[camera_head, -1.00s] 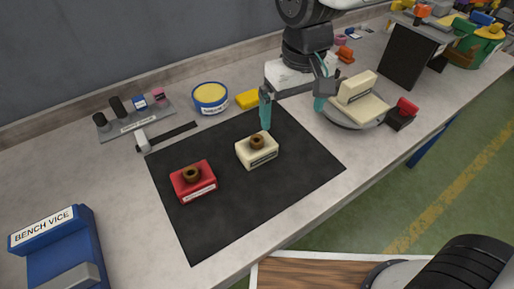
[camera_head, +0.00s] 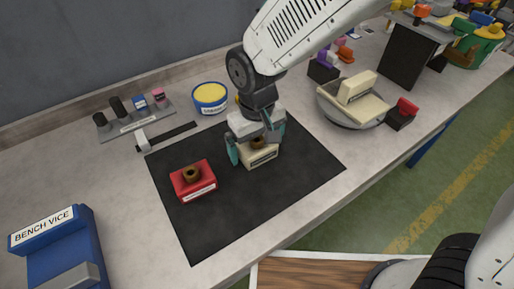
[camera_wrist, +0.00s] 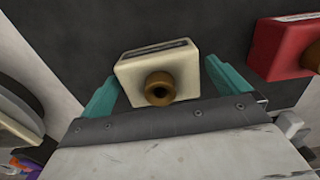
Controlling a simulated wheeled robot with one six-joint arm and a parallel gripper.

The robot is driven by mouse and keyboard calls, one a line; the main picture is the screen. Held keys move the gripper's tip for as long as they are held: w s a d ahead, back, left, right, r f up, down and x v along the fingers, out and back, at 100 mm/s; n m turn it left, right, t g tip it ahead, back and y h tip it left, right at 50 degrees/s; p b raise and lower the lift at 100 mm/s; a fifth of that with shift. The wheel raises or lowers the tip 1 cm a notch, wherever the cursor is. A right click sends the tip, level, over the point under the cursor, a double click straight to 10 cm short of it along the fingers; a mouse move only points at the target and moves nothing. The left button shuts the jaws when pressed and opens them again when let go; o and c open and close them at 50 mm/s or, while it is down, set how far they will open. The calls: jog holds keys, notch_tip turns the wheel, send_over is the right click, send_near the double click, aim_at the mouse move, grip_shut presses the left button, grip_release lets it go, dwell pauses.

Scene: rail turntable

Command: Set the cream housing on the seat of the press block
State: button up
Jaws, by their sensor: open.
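The cream housing (camera_head: 264,157) stands on the black mat, with a brown ring-shaped bushing (camera_head: 257,142) on top. My gripper (camera_head: 253,143) is open over it, one teal finger on each side. In the wrist view the housing (camera_wrist: 160,70) lies between the spread fingers of my gripper (camera_wrist: 164,92), with no clear contact. A cream stepped block (camera_head: 362,104), likely the press block, stands on the round grey turntable (camera_head: 329,112) to the right. Its seat cannot be made out clearly.
A red housing (camera_head: 193,181) with a similar bushing stands left on the black mat (camera_head: 225,232). A yellow-topped tub (camera_head: 210,99) and a small-parts rack (camera_head: 135,121) stand behind. A red-and-black item (camera_head: 402,114) is right of the turntable. The blue bench vice (camera_head: 58,250) is front left.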

jog(key=c, duration=1.5)
jog(key=shift+r, duration=0.1)
